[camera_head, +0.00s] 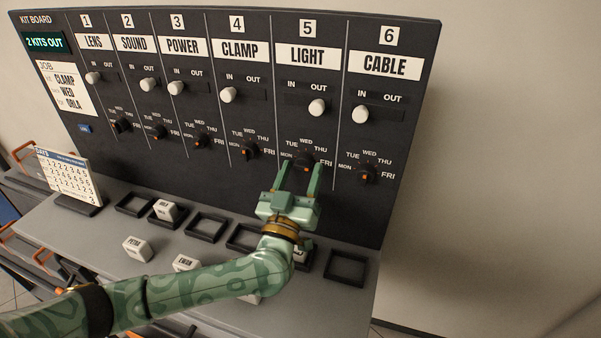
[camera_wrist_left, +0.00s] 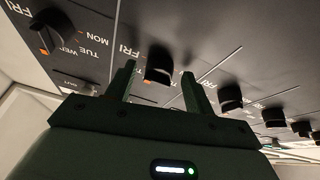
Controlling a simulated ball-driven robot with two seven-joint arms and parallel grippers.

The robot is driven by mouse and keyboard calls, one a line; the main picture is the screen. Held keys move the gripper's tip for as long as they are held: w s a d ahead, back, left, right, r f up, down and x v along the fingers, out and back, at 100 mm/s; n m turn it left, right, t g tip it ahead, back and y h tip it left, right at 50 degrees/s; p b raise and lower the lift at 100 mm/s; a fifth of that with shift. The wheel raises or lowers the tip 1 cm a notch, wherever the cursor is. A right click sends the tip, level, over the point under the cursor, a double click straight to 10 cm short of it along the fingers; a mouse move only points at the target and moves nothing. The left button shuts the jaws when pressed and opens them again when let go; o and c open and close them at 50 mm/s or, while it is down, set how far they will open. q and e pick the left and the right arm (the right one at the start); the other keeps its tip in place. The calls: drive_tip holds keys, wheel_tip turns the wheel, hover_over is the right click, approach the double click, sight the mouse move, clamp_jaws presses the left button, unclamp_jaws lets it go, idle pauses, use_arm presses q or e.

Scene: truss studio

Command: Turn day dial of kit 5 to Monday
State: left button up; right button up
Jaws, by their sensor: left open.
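The kit 5 day dial (camera_head: 304,157) is a black knob on the dark board under the LIGHT label (camera_head: 306,57), with day marks from MON to FRI around it. My left gripper (camera_head: 299,168) is open, with its two green fingers reaching up to the board at this dial. In the left wrist view the dial (camera_wrist_left: 158,65) sits between the two open fingertips (camera_wrist_left: 159,76), with no clear contact seen. The fingers partly hide it, and I cannot tell surely which day it points to. My right gripper is not in view.
The kit 6 dial (camera_head: 367,173) is close on the right and the kit 4 dial (camera_head: 250,150) on the left. Kit 5's slider knob (camera_head: 317,107) stands at OUT. Below are a grey ledge with black frames (camera_head: 346,266), white blocks (camera_head: 138,248) and a calendar (camera_head: 67,178).

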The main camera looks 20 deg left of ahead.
use_arm(q)
drive_tip(key=shift+w, duration=0.15)
drive_tip(key=c, duration=0.9)
drive_tip(key=shift+c, duration=0.2)
